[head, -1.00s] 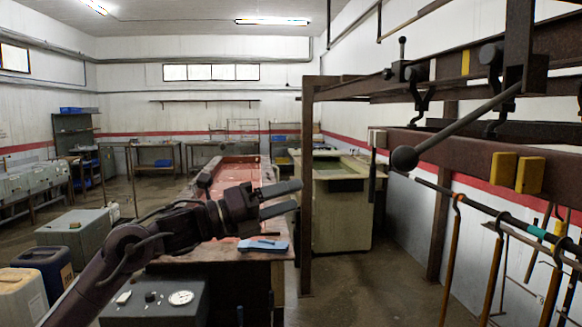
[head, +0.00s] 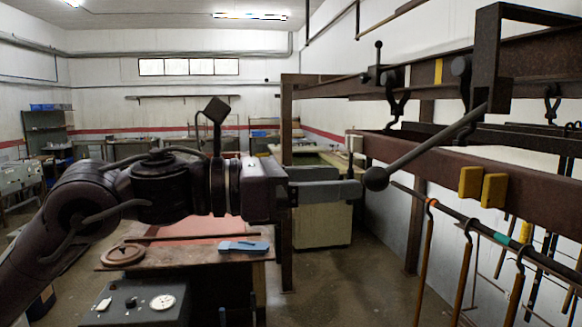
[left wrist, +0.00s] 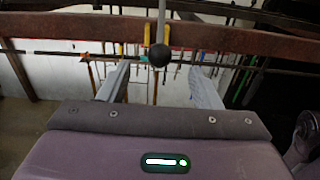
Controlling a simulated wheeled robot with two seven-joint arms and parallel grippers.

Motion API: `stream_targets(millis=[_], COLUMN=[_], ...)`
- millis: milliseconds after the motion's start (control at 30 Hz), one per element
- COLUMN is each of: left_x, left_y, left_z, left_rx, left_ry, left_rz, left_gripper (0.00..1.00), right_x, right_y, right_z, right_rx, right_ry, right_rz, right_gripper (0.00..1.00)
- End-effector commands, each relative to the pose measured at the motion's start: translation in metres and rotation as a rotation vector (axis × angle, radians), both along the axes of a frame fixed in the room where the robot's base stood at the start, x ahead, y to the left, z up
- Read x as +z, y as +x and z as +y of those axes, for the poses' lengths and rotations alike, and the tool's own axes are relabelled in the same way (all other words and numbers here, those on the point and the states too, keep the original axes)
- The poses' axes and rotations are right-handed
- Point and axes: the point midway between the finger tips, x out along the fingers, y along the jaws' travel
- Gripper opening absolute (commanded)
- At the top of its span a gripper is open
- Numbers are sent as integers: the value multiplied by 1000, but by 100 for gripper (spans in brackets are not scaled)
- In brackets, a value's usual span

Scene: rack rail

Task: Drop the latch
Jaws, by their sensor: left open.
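A grey lever ends in a dark ball knob (head: 376,178) and slopes down from a rusty bracket (head: 497,60) on the upper rail. A small upright handle with a black knob (head: 378,47) stands on a dark block on that rail. No part is marked as the latch, so I cannot tell which of these it is. My left gripper (head: 358,187) is open and empty, its fingertips just left of the ball knob. In the left wrist view the ball knob (left wrist: 159,55) appears between the two spread fingers, apart from both. My right gripper is out of view.
A rusty beam (head: 430,165) with two yellow blocks (head: 482,186) runs behind the lever. Below it, tools hang from a bar (head: 450,214). A rusty post (head: 287,230) stands below the left gripper. A bench (head: 190,262) with a blue tool lies lower left.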

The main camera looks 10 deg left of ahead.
Motion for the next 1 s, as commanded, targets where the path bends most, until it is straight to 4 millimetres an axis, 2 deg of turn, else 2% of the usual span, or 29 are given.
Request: stream_targets(millis=[33,200,433,867,1000], left_x=[4,1,0,0,0], left_y=[2,10,18,21,21], left_z=[-9,-34,-58,-65,-65], left_rx=[-4,-3,-2,0,0], left_ry=[0,-2,-1,-2,-2], left_rz=[2,2,1,2,2], left_gripper=[58,58,58,58,42], right_x=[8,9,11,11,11], right_y=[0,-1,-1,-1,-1], right_z=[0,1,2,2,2], right_rx=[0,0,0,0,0], right_ry=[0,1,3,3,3], right_rz=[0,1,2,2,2], right_gripper=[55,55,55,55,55])
